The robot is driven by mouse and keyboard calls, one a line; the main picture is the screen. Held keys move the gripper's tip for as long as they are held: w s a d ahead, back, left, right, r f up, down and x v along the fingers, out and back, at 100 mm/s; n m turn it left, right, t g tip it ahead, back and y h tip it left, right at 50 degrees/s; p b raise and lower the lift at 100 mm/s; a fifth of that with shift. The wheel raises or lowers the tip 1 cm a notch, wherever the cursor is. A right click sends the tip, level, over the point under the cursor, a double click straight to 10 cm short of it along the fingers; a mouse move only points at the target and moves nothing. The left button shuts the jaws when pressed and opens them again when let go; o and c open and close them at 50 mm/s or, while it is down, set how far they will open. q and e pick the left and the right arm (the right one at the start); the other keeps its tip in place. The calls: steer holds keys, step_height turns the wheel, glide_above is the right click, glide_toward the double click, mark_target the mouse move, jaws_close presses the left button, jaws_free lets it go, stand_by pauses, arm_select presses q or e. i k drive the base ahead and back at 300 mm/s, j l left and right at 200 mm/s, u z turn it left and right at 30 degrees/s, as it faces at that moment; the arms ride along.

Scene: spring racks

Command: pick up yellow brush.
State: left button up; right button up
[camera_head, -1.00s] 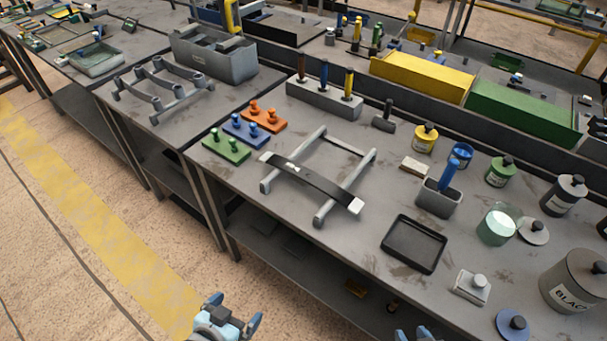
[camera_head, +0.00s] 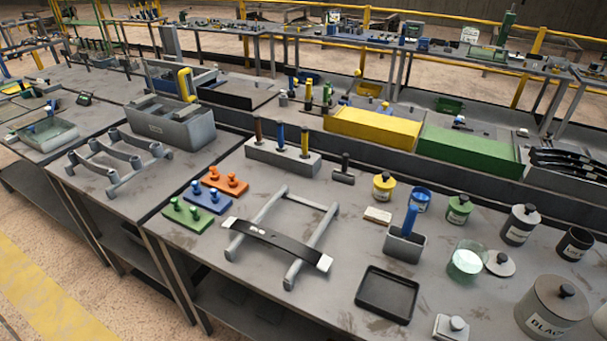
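The yellow handle (camera_head: 305,139) is at the block's right end and looks like the yellow brush. Its lower end is hidden in the block, so I cannot see bristles. Neither of my grippers is in view.
A yellow bin (camera_head: 372,133) stands behind. A grey cup (camera_head: 404,242) and black tray (camera_head: 387,294) are to the right.

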mark_target(305, 130)
steer(key=j+z, duration=0.1)
steer(key=z, duration=0.3)
steer(key=j+z, duration=0.1)
steer(key=z, duration=0.35)
steer(key=j+z, duration=0.1)
steer(key=z, duration=0.3)
steer(key=j+z, duration=0.4)
steer(key=k+j+z, duration=0.2)
steer(key=j+z, duration=0.15)
steer(key=j, duration=0.15)
steer(key=k+j, duration=0.15)
steer(key=j, duration=0.2)
steer(key=k+j+z, duration=0.1)
steer(key=j, duration=0.25)
steer(key=k+j+z, duration=0.1)
steer(key=k+j, duration=0.3)
steer(key=j, duration=0.25)
